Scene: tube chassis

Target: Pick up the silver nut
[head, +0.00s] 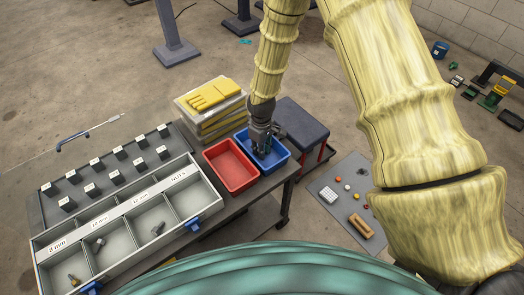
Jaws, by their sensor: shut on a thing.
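My gripper (261,153) points down into the blue bin (279,160) on the dark table. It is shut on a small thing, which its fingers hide. I cannot make out a silver nut at the fingers. A small grey metal piece (98,244) lies in a compartment of the grey divided tray (150,252) at the lower left. Another grey piece (158,228) lies in a compartment further right. Both are too small to name surely. A brassy bolt-like piece (74,281) lies in the nearest left compartment.
An empty-looking red bin (229,170) stands directly left of the blue bin. Several small black blocks with white labels stand behind the tray. A dark stool (300,122) is right of the table. A grey mat (345,180) with small parts lies on the floor.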

